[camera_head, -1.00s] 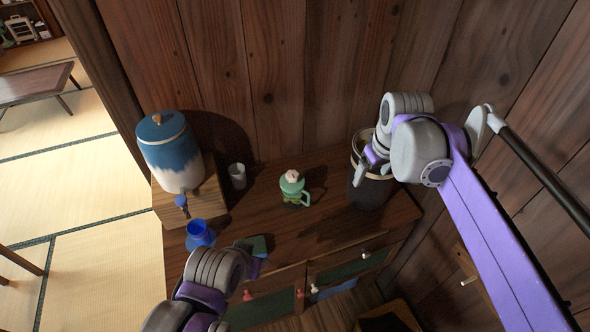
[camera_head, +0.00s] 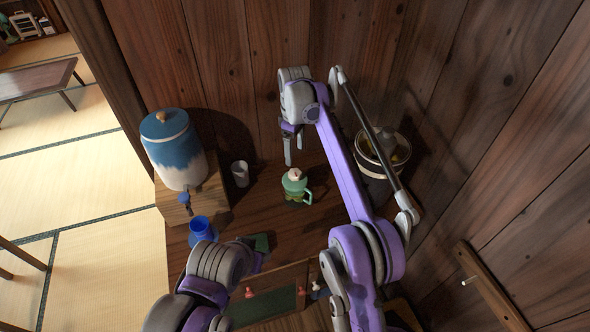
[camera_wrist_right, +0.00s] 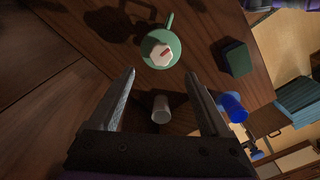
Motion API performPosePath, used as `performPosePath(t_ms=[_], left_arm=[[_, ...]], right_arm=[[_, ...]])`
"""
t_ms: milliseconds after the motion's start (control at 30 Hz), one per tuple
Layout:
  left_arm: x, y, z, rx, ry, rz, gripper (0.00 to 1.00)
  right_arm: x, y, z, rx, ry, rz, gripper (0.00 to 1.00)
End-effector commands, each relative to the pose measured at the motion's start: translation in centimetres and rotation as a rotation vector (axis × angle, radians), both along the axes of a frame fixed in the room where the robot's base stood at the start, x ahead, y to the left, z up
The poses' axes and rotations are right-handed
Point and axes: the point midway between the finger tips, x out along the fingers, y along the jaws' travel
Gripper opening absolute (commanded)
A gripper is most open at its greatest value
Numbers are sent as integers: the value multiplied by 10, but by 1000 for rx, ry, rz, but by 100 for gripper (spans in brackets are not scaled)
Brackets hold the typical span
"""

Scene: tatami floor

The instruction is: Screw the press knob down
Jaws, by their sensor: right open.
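A dark crock (camera_head: 369,183) stands at the right of the cabinet top in the head view. A grey knob-like part (camera_head: 388,139) shows inside its light rim; I take it for the press knob, and its lower part is hard to see. My right gripper (camera_head: 293,149) is open and empty, pointing down above the cabinet behind the green mug, left of the crock. Its two fingers (camera_wrist_right: 161,74) are spread in the right wrist view, where the crock does not show. My left arm is low in the head view; its fingers are not clear.
A green lidded mug (camera_head: 294,186) and a white cup (camera_head: 240,174) stand near my right gripper. A blue-and-white dispenser (camera_head: 178,150) stands on a wooden box at left, with a blue vessel (camera_head: 201,229) before it. Wooden walls close the back and right.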

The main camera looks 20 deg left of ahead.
Motion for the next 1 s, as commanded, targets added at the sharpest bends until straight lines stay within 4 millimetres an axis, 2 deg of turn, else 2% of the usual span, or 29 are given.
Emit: performPosePath(t_ms=[33,100,400,600,833,867,1000], left_arm=[[-4,0,-8,0,8,0,50],[-7,0,-13,0,13,0,50],[-12,0,-25,0,23,0,50],[-13,0,-26,0,24,0,50],[-13,0,-26,0,24,0,50],[-13,0,-26,0,24,0,50],[-13,0,-26,0,24,0,50]], right_arm=[[-2,0,-16,0,4,-1,81],[-2,0,-30,0,4,-1,81],[-1,-1,-76,0,1,-1,81],[-1,-1,-86,0,0,-2,81],[-1,-1,-86,0,0,-2,81],[-1,-1,-86,0,0,-2,79],[-1,-1,-86,0,0,-2,54]])
